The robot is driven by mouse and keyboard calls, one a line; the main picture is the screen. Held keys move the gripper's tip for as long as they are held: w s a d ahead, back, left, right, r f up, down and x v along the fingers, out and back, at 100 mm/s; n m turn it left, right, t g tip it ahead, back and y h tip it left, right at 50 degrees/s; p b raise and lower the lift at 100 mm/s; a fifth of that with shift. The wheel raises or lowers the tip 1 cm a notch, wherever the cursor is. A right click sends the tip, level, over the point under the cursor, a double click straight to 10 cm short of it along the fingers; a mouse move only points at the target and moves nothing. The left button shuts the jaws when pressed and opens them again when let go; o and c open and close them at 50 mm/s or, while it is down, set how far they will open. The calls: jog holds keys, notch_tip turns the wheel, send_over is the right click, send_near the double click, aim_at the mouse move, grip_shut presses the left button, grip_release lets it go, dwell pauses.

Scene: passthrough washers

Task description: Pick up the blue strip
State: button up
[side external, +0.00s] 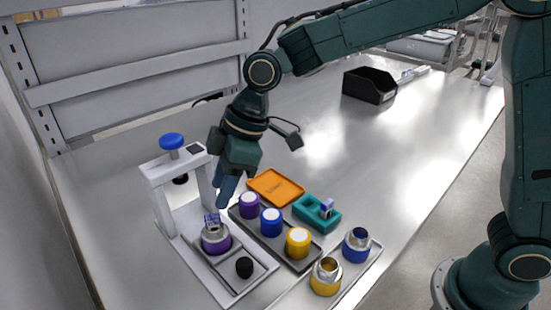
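My gripper (226,192) points down beside the white press stand, with its fingertips just above a metal cup with a purple base (217,242). I cannot tell from this view whether the fingers are apart or closed. A small bluish strip-like piece (212,220) stands up at the cup's mouth, close below the fingertips; I cannot tell whether they touch. Another small pale blue-violet piece (327,206) sits in a teal holder (316,213) to the right. Which of these is the blue strip is not clear at this size.
The white press stand (158,200) has a blue knob (172,141) and a black knob (244,267). A dark tray (272,243) holds purple, blue and yellow cylinders. Yellow (326,277) and blue (357,245) metal cups stand right. An orange tray (275,187) and black bin (369,86) lie behind.

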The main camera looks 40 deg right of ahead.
aim_at(213, 216)
jog(key=shift+a+f, duration=0.15)
jog(key=shift+f, duration=0.3)
jog(key=shift+x, duration=2.6)
grip_shut()
